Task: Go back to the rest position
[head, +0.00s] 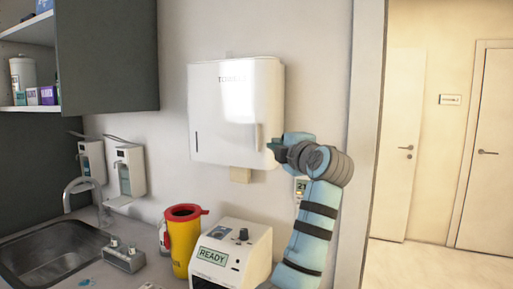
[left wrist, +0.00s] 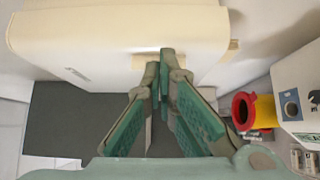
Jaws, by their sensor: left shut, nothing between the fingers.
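My left gripper (head: 275,149) is raised at the lower right corner of the white wall dispenser (head: 222,100) in the head view. Its fingers point left and are shut with nothing between them. In the left wrist view the green fingers (left wrist: 165,62) meet at their tips in front of the pale dispenser body (left wrist: 110,30). I cannot tell whether they touch the dispenser. My left arm rises from the bottom of the head view, bent at the wrist. My right gripper is not in view.
Below stand a yellow bin with a red rim (head: 180,245) and a white device reading READY (head: 250,240). A sink (head: 55,250) with a tap is at the left, under soap dispensers (head: 130,170) and a dark cabinet (head: 110,50). A doorway opens at the right.

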